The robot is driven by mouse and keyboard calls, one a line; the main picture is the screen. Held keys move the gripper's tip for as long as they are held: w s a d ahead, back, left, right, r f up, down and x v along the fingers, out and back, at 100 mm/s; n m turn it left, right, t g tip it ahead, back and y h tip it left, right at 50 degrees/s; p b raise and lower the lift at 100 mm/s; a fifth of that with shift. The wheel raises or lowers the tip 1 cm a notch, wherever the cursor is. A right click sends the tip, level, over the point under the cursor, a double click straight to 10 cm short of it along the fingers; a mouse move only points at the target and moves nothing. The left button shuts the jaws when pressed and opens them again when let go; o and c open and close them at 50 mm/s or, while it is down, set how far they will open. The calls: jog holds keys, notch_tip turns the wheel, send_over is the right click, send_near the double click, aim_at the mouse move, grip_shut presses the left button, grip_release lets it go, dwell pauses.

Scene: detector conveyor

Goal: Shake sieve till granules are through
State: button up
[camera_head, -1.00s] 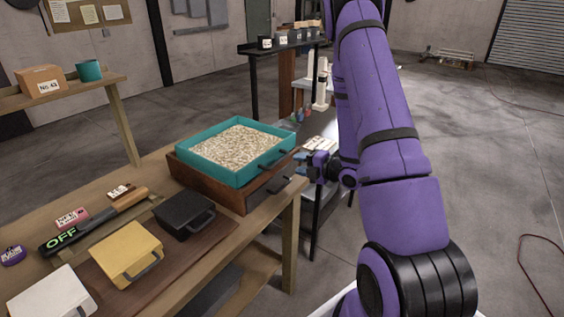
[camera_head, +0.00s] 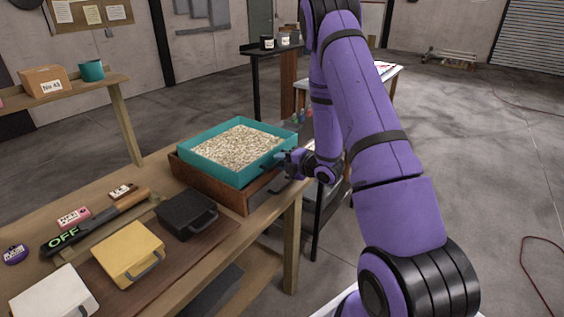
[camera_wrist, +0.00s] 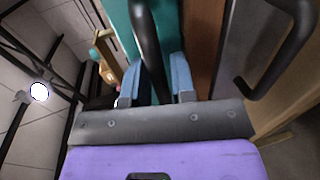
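The teal sieve (camera_head: 214,174) is a square tray filled with pale beige granules (camera_head: 240,147). It sits on a brown wooden box (camera_head: 236,200) at the far right end of the bench. My gripper (camera_head: 288,162) is at the right side of the sieve, at its dark handle. In the wrist view, the sieve's black handle (camera_wrist: 148,45) runs down between the blue fingers of my gripper (camera_wrist: 156,86). The fingers stand apart on either side of it, and I see no firm grip. The sieve's teal wall (camera_wrist: 121,22) shows beyond. The inside of the box is hidden.
A second dark handle (camera_wrist: 285,60) on the box is close to the right of my gripper. A black case (camera_head: 186,211), a yellow case (camera_head: 127,250) and a white case (camera_head: 55,293) lie along the bench (camera_head: 272,222). A dark bar marked OFF (camera_head: 95,227) lies behind them.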

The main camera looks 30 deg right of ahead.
aim_at(268, 155)
grip_shut()
jog(key=shift+r+x, duration=0.2)
jog(key=shift+x, duration=0.8)
jog(key=shift+r+x, duration=0.2)
jog(key=shift+x, duration=0.75)
jog(key=shift+r+x, duration=0.2)
jog(key=shift+x, duration=0.8)
jog(key=shift+w+r, duration=0.1)
jog(key=shift+w, duration=0.05)
jog(key=shift+o, duration=2)
grip_release()
jog(key=shift+w, duration=0.1)
jog(key=v, duration=1)
jog(key=shift+s, duration=0.4)
jog(key=shift+d, duration=0.1)
